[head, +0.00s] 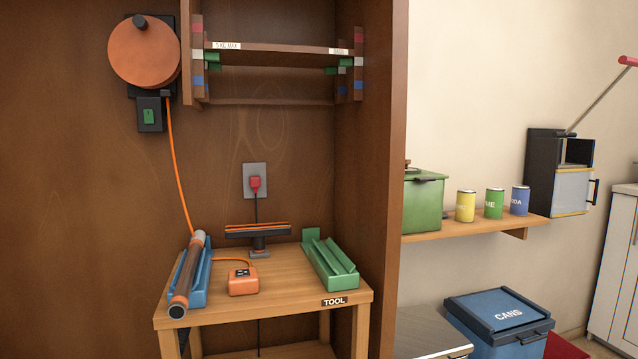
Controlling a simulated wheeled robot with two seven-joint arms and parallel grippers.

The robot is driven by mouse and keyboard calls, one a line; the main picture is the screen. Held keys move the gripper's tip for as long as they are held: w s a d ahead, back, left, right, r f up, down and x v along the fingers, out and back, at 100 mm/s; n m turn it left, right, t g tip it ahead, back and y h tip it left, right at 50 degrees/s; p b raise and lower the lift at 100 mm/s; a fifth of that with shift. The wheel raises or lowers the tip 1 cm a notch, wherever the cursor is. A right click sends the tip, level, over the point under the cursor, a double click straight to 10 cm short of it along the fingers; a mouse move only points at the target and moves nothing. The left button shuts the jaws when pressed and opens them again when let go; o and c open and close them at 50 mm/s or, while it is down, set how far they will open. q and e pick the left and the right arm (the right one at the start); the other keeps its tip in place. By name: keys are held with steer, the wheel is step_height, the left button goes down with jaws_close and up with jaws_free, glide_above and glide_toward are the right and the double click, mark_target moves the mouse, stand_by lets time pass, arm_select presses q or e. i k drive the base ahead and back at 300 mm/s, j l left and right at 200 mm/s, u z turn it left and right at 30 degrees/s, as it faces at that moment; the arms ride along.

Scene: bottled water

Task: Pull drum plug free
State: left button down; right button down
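A round orange cable drum (144,52) hangs on the brown wall at the upper left. An orange cable (177,160) runs down from it to the table, behind a blue holder. An orange cable also reaches an orange box (243,282) with dark sockets on the tabletop. A red plug (255,184) sits in a grey wall outlet (252,170), with a black cable hanging from it behind the table's black stand. I cannot tell for certain which plug belongs to the drum. Neither gripper shows in the head view.
The wooden table (290,290) carries a long tool (189,272) in the blue holder (203,290), a black stand (258,233) and a green tray (331,262). An open shelf (280,50) is above. A side shelf holds cans (494,203) right of the brown panel.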

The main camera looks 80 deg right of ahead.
mark_target(255, 181)
steer(key=z, duration=2.45)
steer(key=l, duration=0.4)
steer(key=k+l+u, duration=0.1)
steer(key=l, duration=0.35)
steer(key=k+l+u, duration=0.1)
steer(key=l, duration=0.3)
